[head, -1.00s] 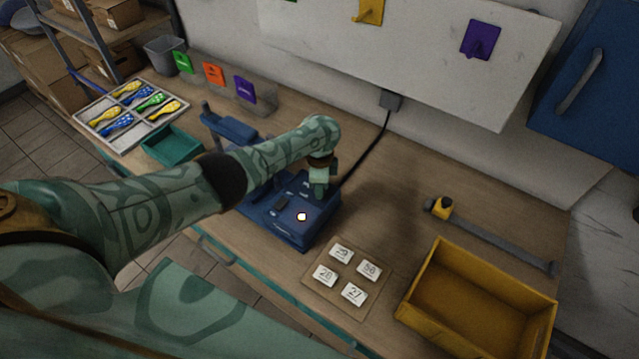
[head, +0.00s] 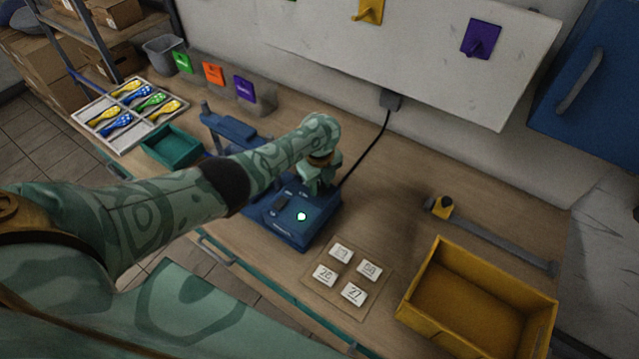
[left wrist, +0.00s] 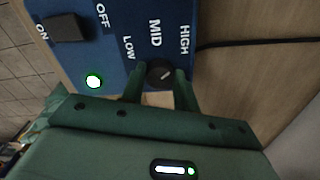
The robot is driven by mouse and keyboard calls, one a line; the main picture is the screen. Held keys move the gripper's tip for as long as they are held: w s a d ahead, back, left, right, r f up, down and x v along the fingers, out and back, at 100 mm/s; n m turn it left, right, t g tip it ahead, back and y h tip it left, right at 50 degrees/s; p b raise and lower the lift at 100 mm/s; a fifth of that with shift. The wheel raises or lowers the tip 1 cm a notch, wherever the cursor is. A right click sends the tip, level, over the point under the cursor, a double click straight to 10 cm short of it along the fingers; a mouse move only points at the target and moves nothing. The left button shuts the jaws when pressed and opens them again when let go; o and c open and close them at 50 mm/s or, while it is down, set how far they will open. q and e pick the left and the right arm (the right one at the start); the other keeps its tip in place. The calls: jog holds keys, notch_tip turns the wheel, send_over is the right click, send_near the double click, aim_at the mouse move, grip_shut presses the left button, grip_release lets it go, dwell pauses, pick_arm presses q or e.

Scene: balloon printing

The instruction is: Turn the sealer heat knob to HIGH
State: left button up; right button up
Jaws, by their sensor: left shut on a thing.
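The blue sealer (head: 290,233) stands on the bench with its control panel facing up. In the left wrist view, its dark round heat knob (left wrist: 160,72) sits below the printed LOW, MID and HIGH labels. The knob's pale pointer line slants up and right, towards the HIGH side. My left gripper (left wrist: 161,88) is shut on the knob, with one finger on each side. In the head view, my left gripper (head: 316,186) hides the knob. A round lamp (head: 301,216) on the panel glows green-white. My right gripper is not in view.
A black cable (head: 366,158) runs behind the sealer to the wall. Number cards (head: 354,293) and a yellow bin (head: 477,306) lie right. A teal tray (head: 170,147) is left.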

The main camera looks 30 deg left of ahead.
aim_at(320, 187)
pick_arm(q)
jog(key=shift+d+r+m, duration=0.1)
jog(key=shift+m, duration=0.5)
jog(key=o, duration=1)
jog(key=shift+c, duration=0.2)
jog(key=shift+r, duration=0.45)
notch_tip(320, 187, up, 15)
jog(key=p, duration=0.7)
jog(key=shift+r, duration=0.2)
jog(key=shift+s+f, duration=0.1)
